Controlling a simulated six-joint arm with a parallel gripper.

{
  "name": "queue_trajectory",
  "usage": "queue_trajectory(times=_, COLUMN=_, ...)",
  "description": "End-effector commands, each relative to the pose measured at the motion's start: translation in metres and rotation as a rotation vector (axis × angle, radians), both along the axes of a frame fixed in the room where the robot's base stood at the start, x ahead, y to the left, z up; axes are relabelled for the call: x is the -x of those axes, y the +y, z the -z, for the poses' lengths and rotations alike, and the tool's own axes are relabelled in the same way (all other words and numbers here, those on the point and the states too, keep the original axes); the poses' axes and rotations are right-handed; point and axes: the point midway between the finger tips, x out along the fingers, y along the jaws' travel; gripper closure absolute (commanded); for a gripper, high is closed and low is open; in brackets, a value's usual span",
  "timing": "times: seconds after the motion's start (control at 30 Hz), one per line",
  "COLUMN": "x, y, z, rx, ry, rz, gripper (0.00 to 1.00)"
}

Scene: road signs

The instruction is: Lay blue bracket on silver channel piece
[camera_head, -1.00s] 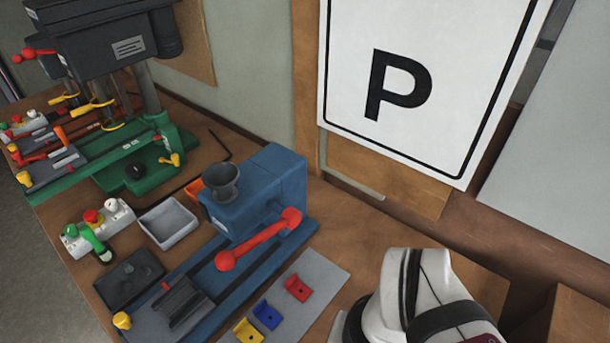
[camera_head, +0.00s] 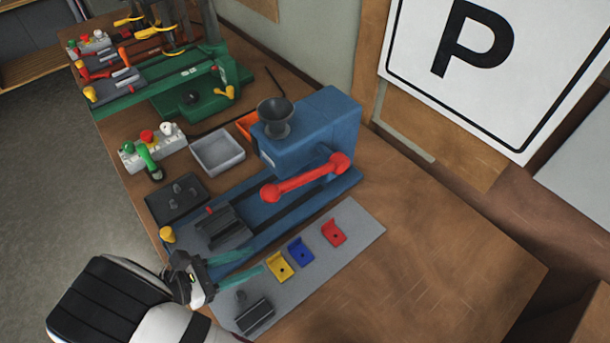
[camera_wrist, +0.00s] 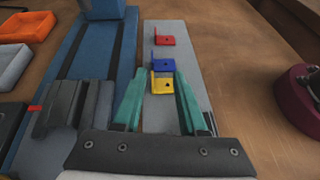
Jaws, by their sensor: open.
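The blue bracket (camera_head: 301,250) lies on a grey plate between a yellow and a red bracket. It also shows in the wrist view (camera_wrist: 163,65), just beyond the fingertips. My gripper (camera_head: 256,262) has two teal fingers, spread and empty, pointing along the plate. In the wrist view the yellow bracket lies between the open fingers (camera_wrist: 159,76). A grooved dark grey channel-shaped piece (camera_head: 253,316) sits at the plate's near end; in the wrist view it is mostly hidden behind the right finger. I cannot tell whether it is the silver channel piece.
The yellow bracket (camera_head: 281,266) and red bracket (camera_head: 333,233) flank the blue one on the grey plate (camera_head: 358,222). A blue machine with a red lever (camera_head: 305,178) and a grooved grey block (camera_head: 222,229) stands alongside. A grey bin (camera_head: 218,151) is behind.

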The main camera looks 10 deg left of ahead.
Motion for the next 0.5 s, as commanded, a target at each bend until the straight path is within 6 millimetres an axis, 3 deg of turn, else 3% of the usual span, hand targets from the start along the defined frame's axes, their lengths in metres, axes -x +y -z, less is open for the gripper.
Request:
queue_trajectory(times=0.07, x=0.005, y=0.012, z=0.012, rx=0.049, ry=0.004, rz=-0.083, gripper=0.59)
queue_trajectory(times=0.13, x=0.001, y=0.010, z=0.017, rx=0.066, ry=0.004, rz=-0.106, gripper=0.59)
queue_trajectory(times=0.4, x=-0.047, y=-0.040, z=0.045, rx=0.064, ry=0.007, rz=-0.101, gripper=0.59)
queue_trajectory(times=0.5, x=-0.058, y=-0.050, z=0.051, rx=0.062, ry=0.005, rz=-0.101, gripper=0.59)
